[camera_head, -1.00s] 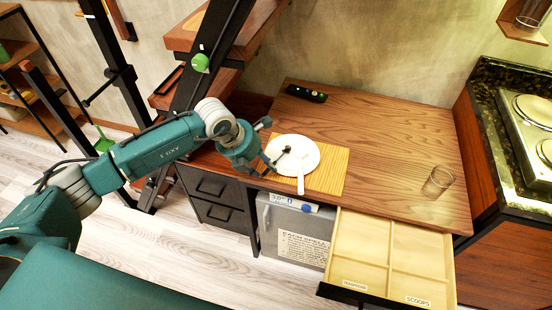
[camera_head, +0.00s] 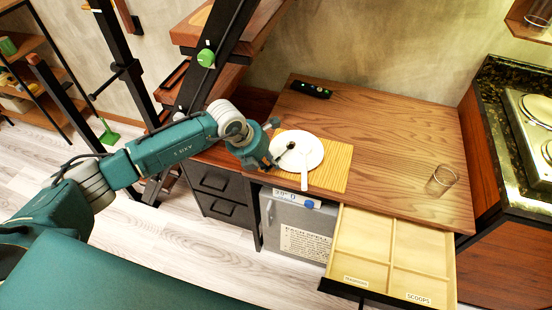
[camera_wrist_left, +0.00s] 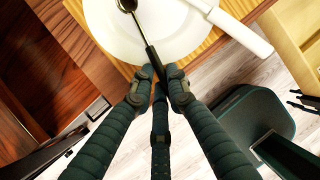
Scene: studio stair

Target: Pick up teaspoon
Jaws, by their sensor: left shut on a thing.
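The dark teaspoon (camera_head: 290,146) lies over the white plate (camera_head: 311,150). In the left wrist view its thin dark handle (camera_wrist_left: 150,48) runs from between my fingertips to the bowl at the top edge, over the plate (camera_wrist_left: 180,40). My left gripper (camera_head: 275,150) is at the plate's left edge. In the left wrist view the left gripper (camera_wrist_left: 160,78) is shut on the end of the teaspoon's handle. Whether the spoon touches the plate, I cannot tell. My right gripper is not in view.
The plate sits on a yellow striped mat (camera_head: 337,167). A clear glass (camera_head: 442,178) stands at right, a black remote (camera_head: 310,89) at the back. An open divided drawer (camera_head: 365,238) juts out in front.

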